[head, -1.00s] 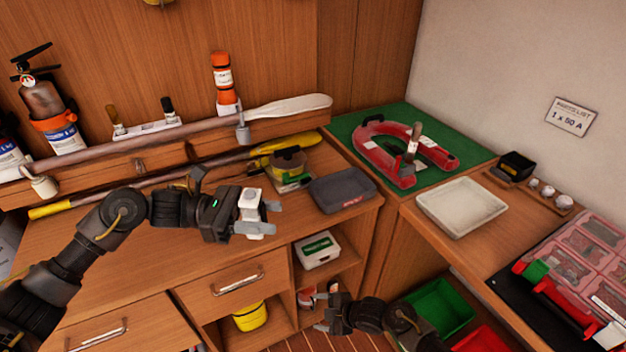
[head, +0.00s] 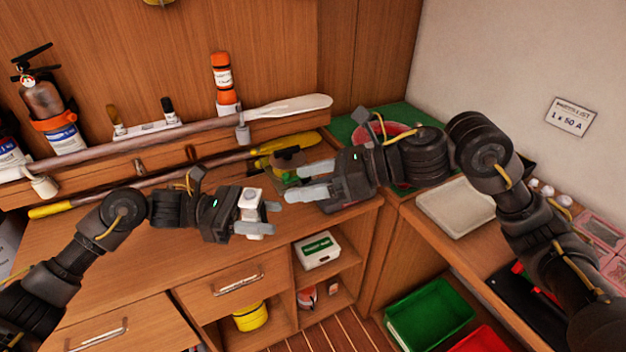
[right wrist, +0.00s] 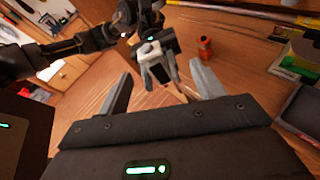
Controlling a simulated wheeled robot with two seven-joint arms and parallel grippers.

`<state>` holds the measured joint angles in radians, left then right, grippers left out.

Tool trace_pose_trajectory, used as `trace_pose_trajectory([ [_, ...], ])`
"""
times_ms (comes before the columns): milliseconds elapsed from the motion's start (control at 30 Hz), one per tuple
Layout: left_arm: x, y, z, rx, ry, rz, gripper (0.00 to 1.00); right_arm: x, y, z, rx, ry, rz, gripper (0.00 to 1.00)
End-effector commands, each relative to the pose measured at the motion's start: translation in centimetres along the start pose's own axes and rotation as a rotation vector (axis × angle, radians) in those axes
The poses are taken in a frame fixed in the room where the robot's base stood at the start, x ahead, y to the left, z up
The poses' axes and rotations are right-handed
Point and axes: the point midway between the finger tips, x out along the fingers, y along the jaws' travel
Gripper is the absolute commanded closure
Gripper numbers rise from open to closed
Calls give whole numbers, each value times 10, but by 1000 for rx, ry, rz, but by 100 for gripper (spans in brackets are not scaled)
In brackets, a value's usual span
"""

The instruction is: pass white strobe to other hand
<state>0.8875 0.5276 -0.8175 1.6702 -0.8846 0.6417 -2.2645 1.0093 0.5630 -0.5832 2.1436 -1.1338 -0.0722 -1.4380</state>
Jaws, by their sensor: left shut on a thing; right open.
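The white strobe (head: 250,201) is a small white block held between the fingers of my left gripper (head: 262,218), above the wooden bench at the centre-left of the head view. My left gripper is shut on it. My right gripper (head: 300,183) is open and empty, just right of the strobe, its fingers pointing left toward it with a gap between. In the right wrist view, the strobe (right wrist: 152,54) shows in my left gripper beyond the gap between my right fingers (right wrist: 160,88). Part of the strobe is hidden by the left fingers.
A white tray (head: 462,208) lies on the right bench. The red horseshoe buoy and dark grey tray are mostly hidden behind my right arm. A green crate (head: 430,312) stands below. An orange-capped flare canister (head: 222,80) stands at the back. The bench (head: 120,265) before the left gripper is clear.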

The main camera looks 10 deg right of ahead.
Motion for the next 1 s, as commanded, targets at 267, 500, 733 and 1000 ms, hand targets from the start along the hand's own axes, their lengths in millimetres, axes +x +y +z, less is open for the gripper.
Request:
trace_pose_trajectory([
  [267, 0, 0, 0, 1, -1, 0, 84, -16, 20, 6, -203, 45, 6, 33],
  [500, 0, 0, 0, 1, -1, 0, 84, -1, 20, 6, -198, 43, 8, 33],
  [733, 0, 0, 0, 1, -1, 0, 84, 42, 21, 3, -195, 43, 10, 33],
  [1000, 0, 0, 0, 1, -1, 0, 84, 86, 20, 2, -195, 43, 7, 33],
])
